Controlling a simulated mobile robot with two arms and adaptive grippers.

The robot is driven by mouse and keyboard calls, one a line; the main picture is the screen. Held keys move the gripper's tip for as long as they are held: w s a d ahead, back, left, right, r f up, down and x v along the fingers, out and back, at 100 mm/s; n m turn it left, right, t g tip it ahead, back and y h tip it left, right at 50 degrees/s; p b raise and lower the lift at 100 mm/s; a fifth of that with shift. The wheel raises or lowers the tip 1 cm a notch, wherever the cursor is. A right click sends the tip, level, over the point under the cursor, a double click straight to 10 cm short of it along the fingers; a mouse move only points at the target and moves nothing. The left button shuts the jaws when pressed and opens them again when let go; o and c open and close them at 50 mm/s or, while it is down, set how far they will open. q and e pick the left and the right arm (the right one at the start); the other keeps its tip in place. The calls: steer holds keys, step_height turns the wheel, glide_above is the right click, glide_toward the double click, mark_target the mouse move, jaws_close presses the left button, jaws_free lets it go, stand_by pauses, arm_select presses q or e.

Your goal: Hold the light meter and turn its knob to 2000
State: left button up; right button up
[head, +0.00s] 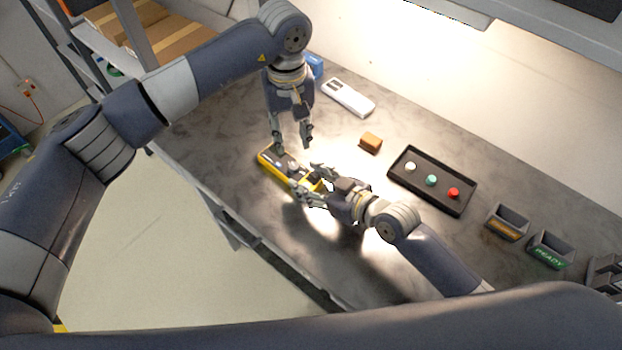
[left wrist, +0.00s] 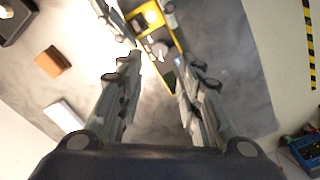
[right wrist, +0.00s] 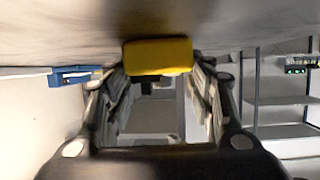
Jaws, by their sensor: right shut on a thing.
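The light meter (head: 268,160) is a yellow-edged, dark-faced device lying on the grey table. A pale round knob (left wrist: 160,48) shows on its face in the left wrist view. My right gripper (head: 312,184) is shut on the meter's right end; the right wrist view shows the yellow end (right wrist: 158,56) between its fingers. My left gripper (head: 293,146) points down just above the meter. Its fingers (left wrist: 160,70) are apart and empty in the left wrist view, with the knob beyond the gap. The knob's setting is too small to read.
A dark tray (head: 405,179) with white, green and red round pieces lies to the right. A brown block (head: 370,143) and a white device (head: 348,97) lie behind. Two small bins (head: 551,250) stand at the far right. The table's front edge is close to the meter.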

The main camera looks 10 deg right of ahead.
mark_target(294, 166)
arm_select(q)
step_height(294, 166, down, 10)
steer(key=n, duration=1.3)
steer(key=shift+r+n, duration=0.1)
steer(key=shift+n, duration=0.3)
jaws_close()
